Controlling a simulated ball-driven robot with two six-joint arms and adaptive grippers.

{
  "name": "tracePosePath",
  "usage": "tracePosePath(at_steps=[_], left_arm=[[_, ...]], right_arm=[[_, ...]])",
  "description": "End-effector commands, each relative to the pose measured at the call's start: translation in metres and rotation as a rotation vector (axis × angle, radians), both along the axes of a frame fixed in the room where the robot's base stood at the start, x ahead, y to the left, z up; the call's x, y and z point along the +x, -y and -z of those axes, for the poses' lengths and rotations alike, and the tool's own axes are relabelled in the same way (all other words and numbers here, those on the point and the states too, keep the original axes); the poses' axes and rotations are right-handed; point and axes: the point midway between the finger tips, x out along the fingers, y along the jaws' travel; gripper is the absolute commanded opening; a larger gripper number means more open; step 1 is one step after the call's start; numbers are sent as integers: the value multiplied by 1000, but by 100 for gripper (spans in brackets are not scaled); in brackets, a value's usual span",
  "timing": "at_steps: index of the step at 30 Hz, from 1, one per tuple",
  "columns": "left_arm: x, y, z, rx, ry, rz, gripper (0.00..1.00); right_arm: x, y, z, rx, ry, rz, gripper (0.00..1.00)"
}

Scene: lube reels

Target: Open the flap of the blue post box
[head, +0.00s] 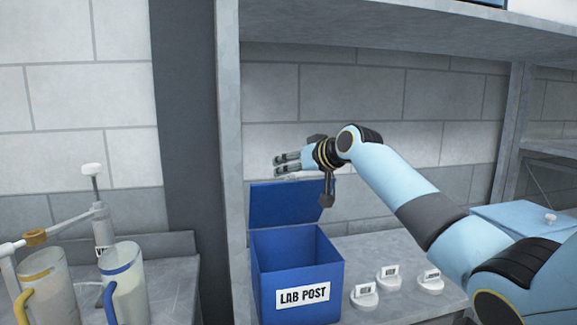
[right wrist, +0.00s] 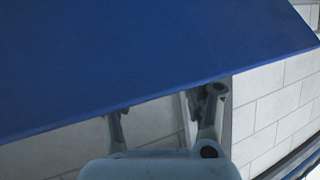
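The blue post box (head: 294,262), labelled LAB POST, stands on the right-hand bench. Its blue flap (head: 284,204) stands raised at the back, and the box's inside is exposed. My right gripper (head: 277,166) is just above the flap's upper edge, pointing left, with a gap between its fingers and nothing seen between them. In the right wrist view the flap (right wrist: 130,55) fills the upper left and covers the fingertips. Whether the gripper touches the flap cannot be told. My left gripper is not in view.
Several small white labelled pieces (head: 364,295) lie right of the box. A shelf post (head: 230,150) stands left of it, and a shelf (head: 400,28) is overhead. Jugs with a yellow (head: 45,285) and a blue handle (head: 125,280) stand at far left.

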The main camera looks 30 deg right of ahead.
Motion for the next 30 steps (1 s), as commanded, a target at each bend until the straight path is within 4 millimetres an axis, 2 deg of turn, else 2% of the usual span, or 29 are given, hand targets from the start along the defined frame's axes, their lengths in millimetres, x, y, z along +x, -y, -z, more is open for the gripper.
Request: tracePosePath(at_steps=[1, 23, 30], left_arm=[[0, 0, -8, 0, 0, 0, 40], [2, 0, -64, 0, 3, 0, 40], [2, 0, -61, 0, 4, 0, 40]], right_arm=[[-2, 2, -7, -1, 0, 1, 49], [-34, 15, -52, 1, 1, -2, 49], [-44, 20, -63, 0, 2, -2, 49]])
